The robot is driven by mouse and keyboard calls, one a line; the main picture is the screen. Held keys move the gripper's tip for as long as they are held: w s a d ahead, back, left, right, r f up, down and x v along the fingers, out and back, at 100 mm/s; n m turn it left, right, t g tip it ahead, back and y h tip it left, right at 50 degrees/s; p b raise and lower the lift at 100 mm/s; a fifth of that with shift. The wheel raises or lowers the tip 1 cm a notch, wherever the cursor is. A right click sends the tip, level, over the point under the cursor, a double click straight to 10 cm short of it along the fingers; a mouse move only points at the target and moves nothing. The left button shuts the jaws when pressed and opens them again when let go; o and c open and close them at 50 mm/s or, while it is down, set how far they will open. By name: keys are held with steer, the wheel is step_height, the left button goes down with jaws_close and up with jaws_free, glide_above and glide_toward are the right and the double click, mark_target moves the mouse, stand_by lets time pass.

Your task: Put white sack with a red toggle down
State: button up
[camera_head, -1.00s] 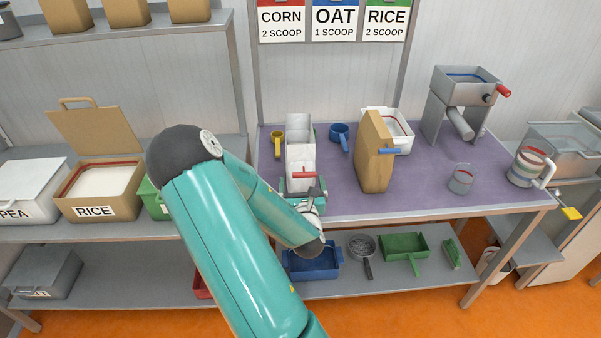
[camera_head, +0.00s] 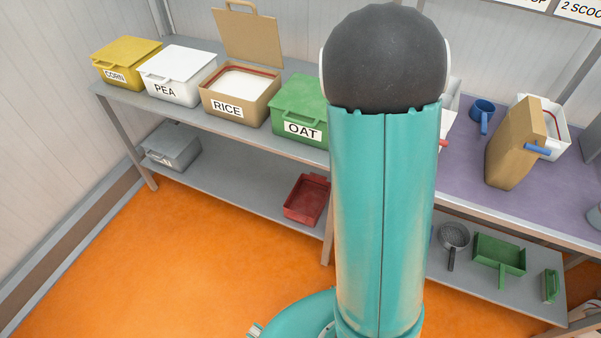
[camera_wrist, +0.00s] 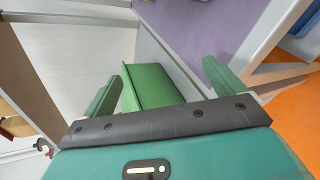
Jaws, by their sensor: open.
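The white sack (camera_head: 451,97) is almost wholly hidden behind my arm in the head view. Only a pale sliver and the tip of its red toggle (camera_head: 443,143) show at the arm's right edge, over the purple mat. How its base rests is hidden. My gripper (camera_wrist: 164,84) is open in the wrist view, with its two green fingers wide apart and nothing held. A green box (camera_wrist: 155,88) shows beyond and between the fingers. The sack is not seen in the wrist view. The gripper is hidden behind my arm in the head view.
A brown sack (camera_head: 514,145) with a blue toggle and a blue scoop (camera_head: 483,112) stand on the purple mat (camera_head: 463,172). The open rice bin (camera_head: 240,95) and green oat bin (camera_head: 300,108) stand on the left shelf. A red tray (camera_head: 307,199) lies below.

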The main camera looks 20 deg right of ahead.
steer(key=w+a+r+m+y, duration=0.1)
steer(key=a+r+m+y, duration=0.3)
steer(key=a, duration=0.5)
steer(key=w+a+r+m+y, duration=0.1)
steer(key=a+r+m+y, duration=0.1)
steer(key=a+r+m, duration=0.45)
steer(key=s+a+r+m+g+y, duration=0.1)
steer(key=s+a+r+m+g, duration=0.1)
steer(key=s+a+r, duration=0.2)
steer(key=s+a+r+m+g+y, duration=0.1)
steer(key=s+a+r, duration=0.3)
steer(key=s+a, duration=0.7)
steer(key=shift+s+r+m+g+y, duration=0.3)
steer(key=shift+m+g+y, duration=0.1)
steer(key=shift+g, duration=0.1)
steer(key=shift+a, duration=0.1)
